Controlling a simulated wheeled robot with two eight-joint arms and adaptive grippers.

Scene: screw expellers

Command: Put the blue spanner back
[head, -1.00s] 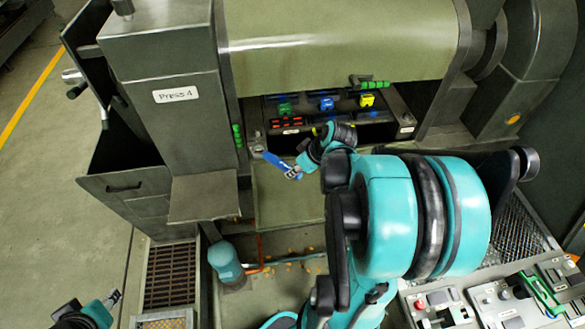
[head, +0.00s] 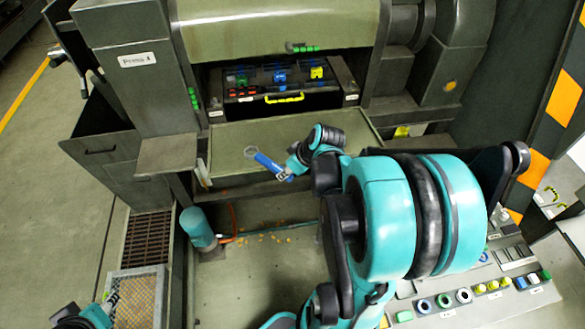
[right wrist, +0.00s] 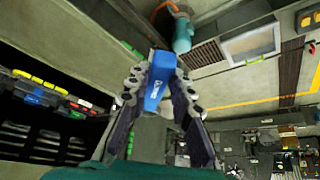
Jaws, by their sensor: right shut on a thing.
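My right gripper (head: 290,172) is shut on the blue spanner (head: 266,162) and holds it over the flat shelf in front of the press. The spanner's grey ring end points up and left in the head view. In the right wrist view the blue spanner (right wrist: 157,82) sits between the two fingers of the gripper (right wrist: 160,95). A dark tool tray (head: 340,92) with blue, green and yellow items stands in the opening behind the shelf, apart from the spanner. My left gripper (head: 108,303) is at the lower left, small and dark; its jaws are unclear.
The green-grey shelf (head: 226,142) under the spanner is bare. A teal cylinder (head: 197,228) stands on the floor pan below, with scattered orange bits. A control panel (head: 470,296) with buttons lies at the lower right.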

